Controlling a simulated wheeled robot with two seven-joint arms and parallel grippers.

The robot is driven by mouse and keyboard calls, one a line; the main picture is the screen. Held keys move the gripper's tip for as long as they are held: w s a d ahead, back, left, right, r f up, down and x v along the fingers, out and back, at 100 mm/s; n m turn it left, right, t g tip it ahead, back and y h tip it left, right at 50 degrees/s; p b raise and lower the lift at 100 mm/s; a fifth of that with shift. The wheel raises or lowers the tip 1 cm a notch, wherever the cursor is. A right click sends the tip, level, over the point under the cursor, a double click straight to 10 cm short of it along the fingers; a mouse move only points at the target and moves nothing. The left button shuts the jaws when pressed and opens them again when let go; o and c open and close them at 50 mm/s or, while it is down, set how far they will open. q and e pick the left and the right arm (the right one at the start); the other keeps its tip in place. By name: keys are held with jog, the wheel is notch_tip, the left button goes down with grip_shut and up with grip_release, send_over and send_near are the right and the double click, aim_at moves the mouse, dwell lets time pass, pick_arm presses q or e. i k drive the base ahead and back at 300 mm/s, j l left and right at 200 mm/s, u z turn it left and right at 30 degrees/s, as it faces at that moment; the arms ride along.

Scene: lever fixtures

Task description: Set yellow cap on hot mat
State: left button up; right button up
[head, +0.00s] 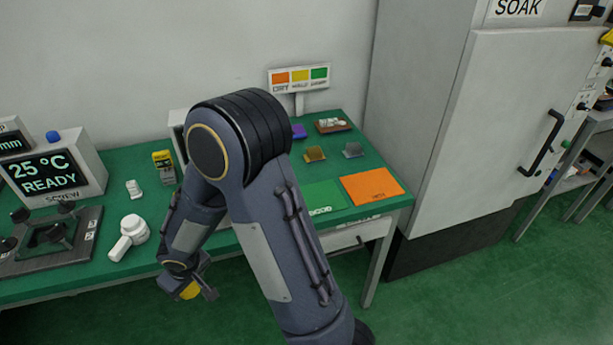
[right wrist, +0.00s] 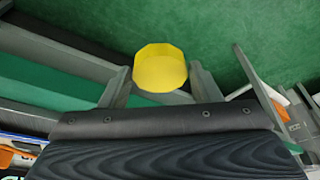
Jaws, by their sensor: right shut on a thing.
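The yellow cap (right wrist: 161,68) is between the two fingers of my right gripper (right wrist: 160,78) in the right wrist view, and the fingers are shut on it. In the head view the right gripper (head: 190,289) hangs low in front of the table's front edge, with the cap (head: 190,290) partly hidden by it. The orange mat (head: 371,186), taken as the hot mat, lies flat and bare at the table's right front corner. The gripper is well to the left of it and apart from it. My left gripper is not in view.
A green mat (head: 322,196) lies beside the orange one. A white tool (head: 129,238), a small white bottle (head: 133,189) and a display box (head: 52,170) stand on the left. A sign (head: 299,77) stands behind. A large grey cabinet (head: 470,130) rises right of the table. My arm hides the table's middle.

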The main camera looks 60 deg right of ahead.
aim_at(370, 183)
jog(key=l+z, duration=0.25)
jog(key=z, duration=0.2)
jog(key=l+z, duration=0.25)
jog(key=z, duration=0.25)
jog(key=i+l+z, duration=0.1)
jog(key=z, duration=0.35)
jog(key=l, duration=0.1)
